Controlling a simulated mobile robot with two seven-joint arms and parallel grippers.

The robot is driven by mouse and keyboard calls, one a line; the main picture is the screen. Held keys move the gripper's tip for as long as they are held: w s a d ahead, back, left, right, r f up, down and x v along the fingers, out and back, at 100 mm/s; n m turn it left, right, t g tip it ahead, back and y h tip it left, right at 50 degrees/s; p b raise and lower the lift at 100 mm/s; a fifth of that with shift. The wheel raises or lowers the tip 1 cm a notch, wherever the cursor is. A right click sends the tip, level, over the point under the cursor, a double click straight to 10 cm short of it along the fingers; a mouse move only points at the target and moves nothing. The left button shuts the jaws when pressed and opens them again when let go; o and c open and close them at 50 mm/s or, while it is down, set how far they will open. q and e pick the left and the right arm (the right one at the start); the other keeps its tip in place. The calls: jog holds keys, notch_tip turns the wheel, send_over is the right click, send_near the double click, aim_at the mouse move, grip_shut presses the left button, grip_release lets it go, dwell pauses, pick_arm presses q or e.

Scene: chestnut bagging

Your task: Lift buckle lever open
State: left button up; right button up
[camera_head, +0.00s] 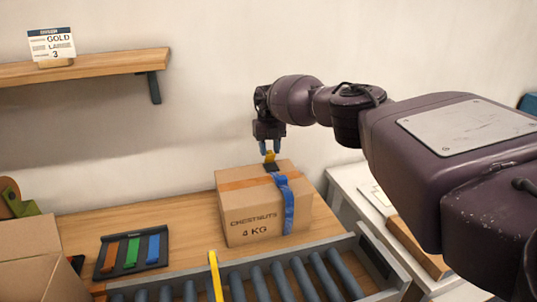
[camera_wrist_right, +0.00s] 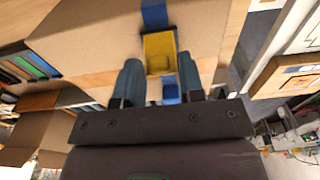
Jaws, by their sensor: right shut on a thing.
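A cardboard box (camera_head: 258,215) marked "CHESTNUTS 4 KG" stands on the wooden bench, with a blue strap (camera_head: 286,202) running over its top and down its front. A dark buckle (camera_head: 272,167) with a yellow lever (camera_head: 270,156) sits on the box top; the lever stands raised. My right gripper (camera_head: 269,150) is above the buckle, its fingers pointing down, shut on the lever. In the right wrist view the yellow lever (camera_wrist_right: 160,47) shows between the two blue-grey fingers (camera_wrist_right: 160,82). The fingers partly hide the buckle. My left gripper is not in view.
A roller conveyor (camera_head: 270,275) with a yellow strip (camera_head: 215,276) runs along the front. A dark tray (camera_head: 104,262) with orange, green and blue straps lies left of the box. An open carton (camera_head: 40,262) stands at far left. A wall shelf (camera_head: 95,68) is above.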

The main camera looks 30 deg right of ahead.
jog(key=shift+r, duration=0.15)
jog(key=o, duration=0.7)
jog(key=shift+c, duration=0.2)
jog(key=r, duration=0.7)
jog(key=shift+w+d+r, duration=0.15)
jog(key=shift+w, duration=0.15)
